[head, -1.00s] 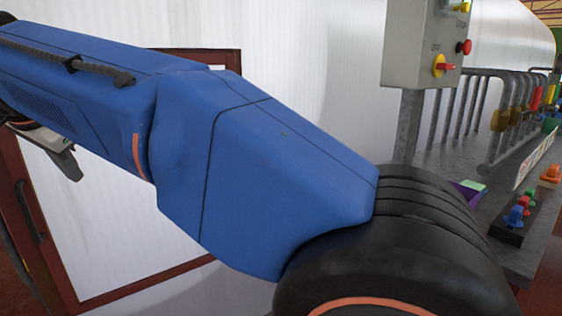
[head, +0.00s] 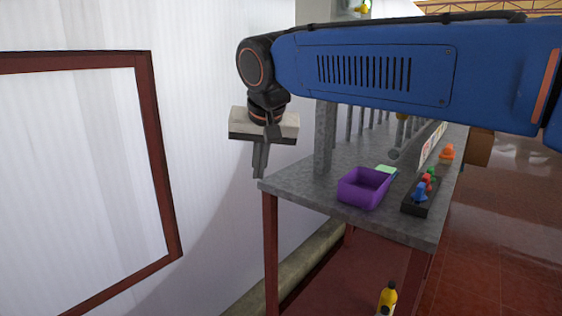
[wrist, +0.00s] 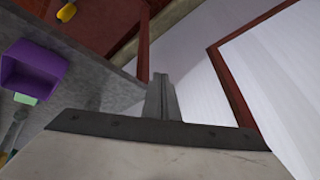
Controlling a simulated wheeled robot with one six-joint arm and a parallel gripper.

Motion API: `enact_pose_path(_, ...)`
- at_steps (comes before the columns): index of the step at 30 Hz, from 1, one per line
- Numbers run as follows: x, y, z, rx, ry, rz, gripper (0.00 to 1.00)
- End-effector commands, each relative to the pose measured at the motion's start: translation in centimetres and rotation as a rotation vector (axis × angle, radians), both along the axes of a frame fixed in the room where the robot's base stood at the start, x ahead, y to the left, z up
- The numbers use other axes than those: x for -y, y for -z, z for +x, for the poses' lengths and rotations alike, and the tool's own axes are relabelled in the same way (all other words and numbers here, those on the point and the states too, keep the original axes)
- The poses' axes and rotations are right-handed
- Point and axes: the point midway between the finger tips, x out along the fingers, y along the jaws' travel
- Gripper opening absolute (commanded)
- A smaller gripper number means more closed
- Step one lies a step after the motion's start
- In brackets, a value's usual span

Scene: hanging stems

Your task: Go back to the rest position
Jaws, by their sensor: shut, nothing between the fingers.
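My gripper (head: 260,160) hangs from my blue arm in the head view, fingers pointing down. It is beside the near left corner of the grey table (head: 290,182), in front of the white wall. Its fingers are together and hold nothing. In the wrist view my gripper (wrist: 162,95) also shows shut, with free space beyond its tips. A purple bin (head: 364,188) stands on the table to the right of my gripper, apart from it. The purple bin (wrist: 32,70) also shows at the left of the wrist view.
A black holder (head: 420,205) with coloured pieces and an orange piece (head: 447,152) stand on the table. A light green block (head: 385,171) lies behind the bin. A yellow bottle (head: 387,299) stands below. A red-framed panel (head: 145,150) is on the left wall. My arm hides much of the rack.

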Motion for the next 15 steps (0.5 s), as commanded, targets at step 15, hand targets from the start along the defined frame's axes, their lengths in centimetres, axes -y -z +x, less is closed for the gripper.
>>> enact_pose_path(15,22.1,9.3,-7.4,-0.026,0.03,-0.071,0.0)
